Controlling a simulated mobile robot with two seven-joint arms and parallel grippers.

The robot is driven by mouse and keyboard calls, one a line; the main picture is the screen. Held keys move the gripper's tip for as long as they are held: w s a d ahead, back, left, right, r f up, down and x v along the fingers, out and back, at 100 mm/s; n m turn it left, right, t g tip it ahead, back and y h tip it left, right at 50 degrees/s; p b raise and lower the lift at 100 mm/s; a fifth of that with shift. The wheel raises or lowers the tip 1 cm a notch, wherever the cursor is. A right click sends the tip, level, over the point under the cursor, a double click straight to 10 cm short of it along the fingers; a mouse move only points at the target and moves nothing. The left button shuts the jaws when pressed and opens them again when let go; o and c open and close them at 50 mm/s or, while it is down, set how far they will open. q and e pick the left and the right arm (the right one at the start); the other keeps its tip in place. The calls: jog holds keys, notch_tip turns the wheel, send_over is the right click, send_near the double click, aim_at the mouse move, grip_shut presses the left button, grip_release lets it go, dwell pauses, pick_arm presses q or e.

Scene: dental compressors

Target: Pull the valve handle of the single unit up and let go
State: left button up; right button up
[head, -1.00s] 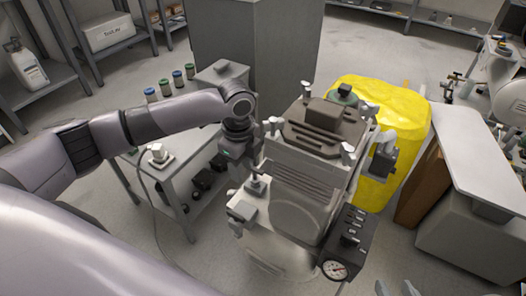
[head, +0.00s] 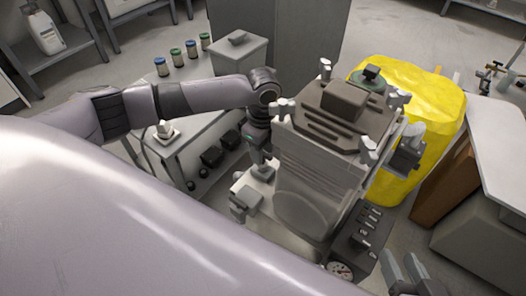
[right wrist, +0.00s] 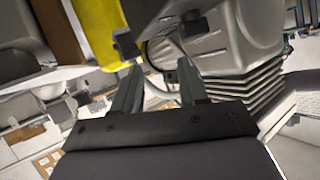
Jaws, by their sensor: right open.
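The single unit appears to be the grey compressor (head: 315,170) with a brown ribbed top, in the middle of the head view. A dark panel (head: 362,232) with small fittings and a round gauge (head: 341,270) is on its near right side. I cannot tell which part is the valve handle. My right gripper (head: 404,266) is open at the bottom right, apart from the panel. In the right wrist view its fingers (right wrist: 157,84) are spread, with the finned body (right wrist: 240,85) and a dark fitting (right wrist: 126,44) beyond. My left gripper (head: 262,165) is beside the compressor's left side, its fingertips unclear.
A yellow bag-like object (head: 425,100) stands behind the compressor on the right. A grey table (head: 205,135) with several small jars is at the left. A light-topped brown cabinet (head: 495,150) is at the right. My own large arm link covers the lower left.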

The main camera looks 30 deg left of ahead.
pick_arm(q)
jog(key=shift+f, duration=0.1)
grip_shut()
jog(key=shift+r+p, duration=0.25)
jog(key=shift+p, duration=0.1)
jog(key=r+p, duration=0.1)
jog(key=p, duration=0.1)
jog(key=shift+r+p, duration=0.1)
jog(key=shift+p, duration=0.55)
pick_arm(e)
jog(key=d, duration=0.1)
jog(key=d+h, duration=0.1)
jog(key=s, duration=0.1)
jog(key=shift+d+r+n+h, duration=0.3)
jog(key=shift+d+r, duration=0.05)
jog(key=shift+d, duration=0.05)
pick_arm(q)
jog(key=shift+w, duration=0.1)
grip_release()
pick_arm(e)
jog(key=shift+r, duration=0.1)
